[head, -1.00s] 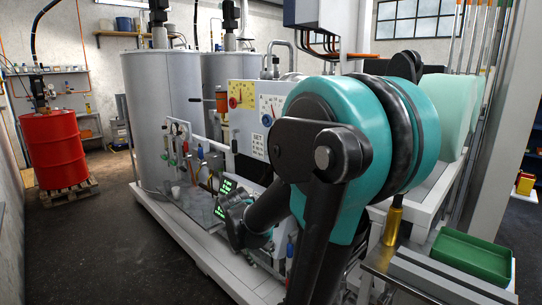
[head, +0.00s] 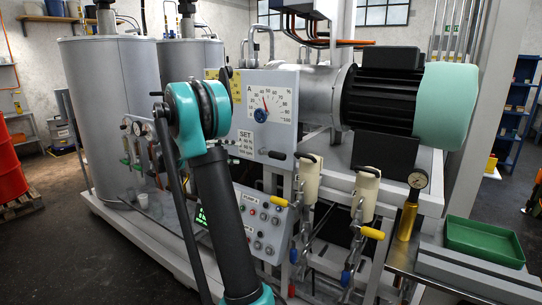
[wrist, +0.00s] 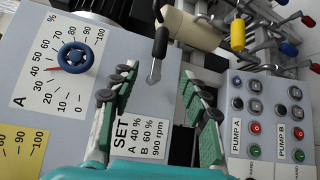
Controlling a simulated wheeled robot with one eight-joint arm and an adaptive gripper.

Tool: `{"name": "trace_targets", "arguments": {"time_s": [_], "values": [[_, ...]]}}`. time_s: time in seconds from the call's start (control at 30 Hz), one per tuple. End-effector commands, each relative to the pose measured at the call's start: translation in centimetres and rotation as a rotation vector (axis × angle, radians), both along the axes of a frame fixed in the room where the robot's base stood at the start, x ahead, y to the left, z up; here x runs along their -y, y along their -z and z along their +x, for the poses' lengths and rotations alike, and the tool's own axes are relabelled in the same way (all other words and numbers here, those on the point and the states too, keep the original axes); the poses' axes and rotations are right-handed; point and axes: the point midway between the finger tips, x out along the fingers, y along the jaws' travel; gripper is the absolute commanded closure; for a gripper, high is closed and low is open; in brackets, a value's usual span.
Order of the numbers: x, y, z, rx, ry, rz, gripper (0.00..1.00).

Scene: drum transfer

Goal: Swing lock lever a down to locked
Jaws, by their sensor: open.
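Lock lever a (head: 276,155) is a short black-gripped lever on the grey panel below the white dial A (head: 263,107). Its grip points sideways to the right, roughly level. My gripper (wrist: 159,102) is open and empty, with green-padded fingers apart. The lever lies just beyond the fingertips, roughly between them in the picture, and no contact shows. In the head view my arm hides the gripper.
Cream cylinders (head: 308,180) with yellow-handled valves stand right of the lever, also close by in the wrist view. The pump button panel (head: 262,222) is below. A brass gauge (head: 412,205) and green tray (head: 485,240) are at right. Open floor lies at left.

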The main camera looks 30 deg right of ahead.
Motion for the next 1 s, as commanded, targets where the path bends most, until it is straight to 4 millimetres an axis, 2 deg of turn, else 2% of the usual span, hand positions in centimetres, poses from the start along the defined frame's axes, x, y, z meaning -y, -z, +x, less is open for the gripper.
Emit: {"name": "trace_targets", "arguments": {"time_s": [0.17, 0.7, 1.0], "values": [[2.3, 0.4, -1.1, 0.0, 0.002, 0.001, 0.54], [11.9, 1.8, -5.2, 0.001, 0.001, 0.003, 0.54], [15.1, 2.3, -6.5, 0.001, -0.001, 0.002, 0.54]]}}
